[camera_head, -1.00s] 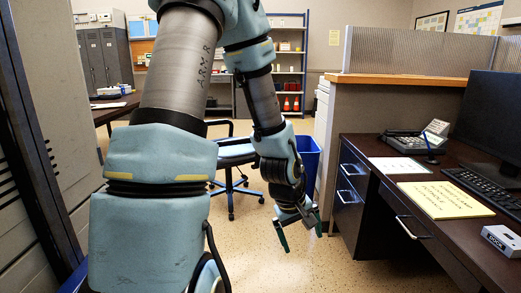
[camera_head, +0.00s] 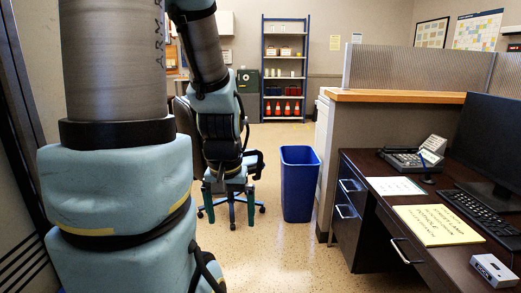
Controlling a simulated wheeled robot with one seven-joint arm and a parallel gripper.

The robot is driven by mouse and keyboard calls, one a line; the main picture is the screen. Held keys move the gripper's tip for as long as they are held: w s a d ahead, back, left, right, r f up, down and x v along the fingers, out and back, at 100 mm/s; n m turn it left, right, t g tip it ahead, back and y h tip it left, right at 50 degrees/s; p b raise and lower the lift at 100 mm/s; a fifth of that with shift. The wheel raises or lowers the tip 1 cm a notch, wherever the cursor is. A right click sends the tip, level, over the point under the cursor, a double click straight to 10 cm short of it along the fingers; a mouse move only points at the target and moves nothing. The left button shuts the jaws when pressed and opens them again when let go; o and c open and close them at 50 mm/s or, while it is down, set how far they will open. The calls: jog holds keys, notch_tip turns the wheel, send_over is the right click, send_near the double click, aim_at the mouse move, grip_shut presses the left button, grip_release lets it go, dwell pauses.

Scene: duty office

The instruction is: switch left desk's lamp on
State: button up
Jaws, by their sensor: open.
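No desk lamp is visible in the present view. The left desk is not visible either; my arm covers most of the left side. My gripper (camera_head: 229,207) hangs pointing down in the middle-left of the view, in front of an office chair (camera_head: 233,212). Its two green fingers are apart, with nothing seen held between them. The dark desk (camera_head: 384,232) on the right carries a phone (camera_head: 402,158), a monitor (camera_head: 490,138), a keyboard (camera_head: 482,213), a yellow sheet (camera_head: 437,225) and a small grey dock box (camera_head: 494,270), but no lamp shows on it.
A blue bin (camera_head: 299,185) stands on the floor right of the chair. A wood-topped partition (camera_head: 405,97) rises behind the right desk. A shelf rack (camera_head: 285,75) stands at the back wall. Speckled floor (camera_head: 297,255) is clear between my arm and the right desk.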

notch_tip(320, 180, up, 3)
jog(key=shift+r+p, duration=0.1)
jog(key=shift+p, duration=0.75)
